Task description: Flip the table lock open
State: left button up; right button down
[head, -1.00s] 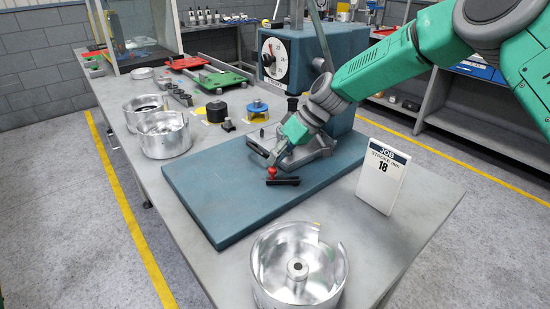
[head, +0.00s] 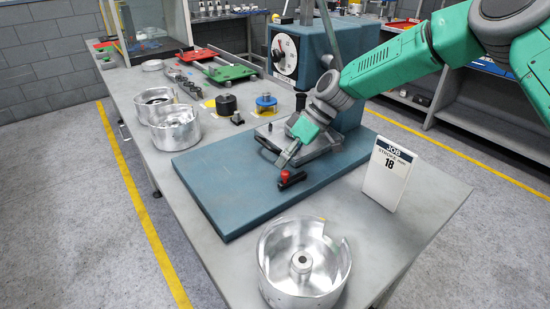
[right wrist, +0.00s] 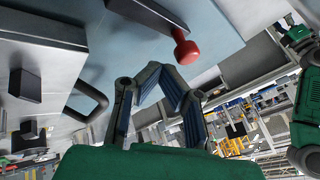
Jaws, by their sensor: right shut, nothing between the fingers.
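The table lock is a short black lever (head: 294,181) with a red knob (head: 285,175), on the front part of the blue base plate (head: 232,192). My right gripper (head: 283,163) is shut and empty, pointing down just behind the red knob. In the right wrist view my shut fingers (right wrist: 160,80) are close to the red knob (right wrist: 187,50), which stands at the end of a dark bar (right wrist: 150,14). I cannot tell whether they touch it. My left gripper is in neither view.
A white job card (head: 388,174) stands right of the plate. A silver bowl-shaped housing (head: 268,270) sits in front, and two more (head: 176,130) (head: 153,101) stand on the left of the table. A blue press with a dial (head: 285,54) rises behind my gripper.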

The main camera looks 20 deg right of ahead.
jog(key=shift+s+d+f, duration=0.15)
jog(key=shift+d+f, duration=0.05)
jog(key=shift+d, duration=0.45)
jog(key=shift+a+r, duration=0.2)
jog(key=shift+a, duration=0.6)
jog(key=v, duration=0.2)
jog(key=shift+d+r, duration=0.15)
jog(key=shift+d, duration=0.25)
jog(key=d, duration=1)
jog(key=shift+d+r, duration=0.2)
jog(key=shift+d, duration=0.2)
jog(key=shift+d+f, duration=0.1)
jog(key=shift+d, duration=0.55)
jog(key=shift+a, duration=0.2)
